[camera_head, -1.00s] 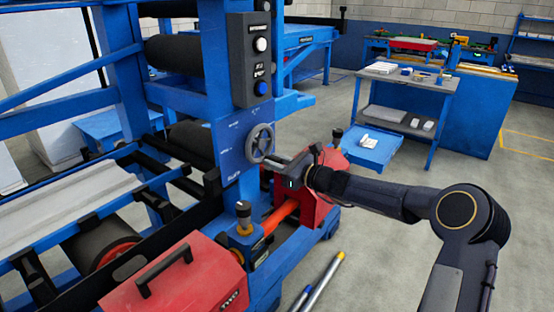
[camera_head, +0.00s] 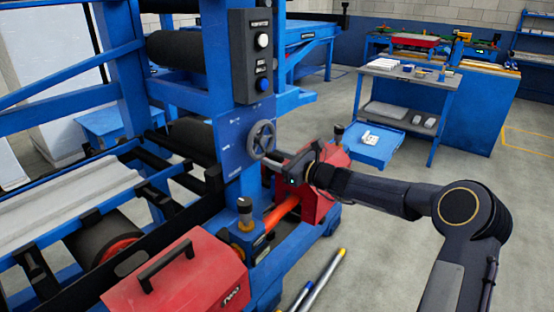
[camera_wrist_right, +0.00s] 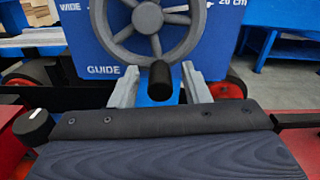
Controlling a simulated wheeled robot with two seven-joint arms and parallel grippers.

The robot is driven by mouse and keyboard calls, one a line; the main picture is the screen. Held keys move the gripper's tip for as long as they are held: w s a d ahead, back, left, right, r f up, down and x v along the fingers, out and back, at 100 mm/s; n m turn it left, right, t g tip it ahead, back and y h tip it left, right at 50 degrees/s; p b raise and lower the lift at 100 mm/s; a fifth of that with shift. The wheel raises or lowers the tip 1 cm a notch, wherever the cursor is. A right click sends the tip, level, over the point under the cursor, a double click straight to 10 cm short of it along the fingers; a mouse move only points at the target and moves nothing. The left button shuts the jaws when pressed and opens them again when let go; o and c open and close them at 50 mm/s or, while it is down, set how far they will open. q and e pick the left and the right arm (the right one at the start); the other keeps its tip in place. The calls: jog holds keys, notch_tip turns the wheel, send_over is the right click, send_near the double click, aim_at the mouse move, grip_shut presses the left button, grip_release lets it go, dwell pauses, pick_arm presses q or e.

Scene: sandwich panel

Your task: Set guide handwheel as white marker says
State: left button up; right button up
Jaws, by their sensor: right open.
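The guide handwheel (camera_head: 262,139) is a grey spoked wheel on a blue panel (camera_head: 231,150). In the right wrist view the handwheel (camera_wrist_right: 147,17) fills the top middle, above the word GUIDE, with WIDE at left and "20 cm" at right. A black knob (camera_wrist_right: 160,80) stands at its lower rim. My right gripper (camera_head: 273,160) is just below and right of the wheel. In the wrist view its grey fingers are apart (camera_wrist_right: 160,88), one on each side of the knob; contact cannot be told. I cannot make out a white marker. My left gripper is out of view.
A control box (camera_head: 256,58) with buttons is above the panel. A red housing (camera_head: 322,195) is beneath my right wrist, and another red cover (camera_head: 185,280) with a black handle is in front. A grey work table (camera_head: 408,75) stands behind on open floor.

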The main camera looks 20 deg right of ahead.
jog(key=v, duration=0.7)
jog(key=shift+s+d+b, duration=0.25)
jog(key=shift+s+b, duration=0.1)
jog(key=shift+b, duration=0.1)
jog(key=s+a+r+n+g+p, duration=0.25)
jog(key=s+a+n, duration=0.25)
jog(key=s+n, duration=0.3)
jog(key=s+a+r+n+g+p, duration=0.15)
jog(key=s+a+n+g, duration=0.3)
jog(key=s, duration=0.45)
jog(key=s+d+f+n+h+p, duration=0.1)
jog(key=s+n+h, duration=0.1)
jog(key=s+n, duration=0.2)
jog(key=s+d+f+n+g+h+p, duration=0.1)
jog(key=s+n, duration=0.3)
jog(key=s, duration=0.7)
jog(key=s+d+f+n+h+p, duration=0.1)
jog(key=s+d+f+n+h, duration=0.1)
jog(key=s, duration=0.6)
jog(key=d+n+h, duration=0.1)
jog(key=n+h, duration=0.1)
jog(key=n, duration=0.1)
jog(key=shift+f+g, duration=0.3)
jog(key=shift+f, duration=0.1)
jog(key=shift+c, duration=0.4)
jog(key=shift+c, duration=0.2)
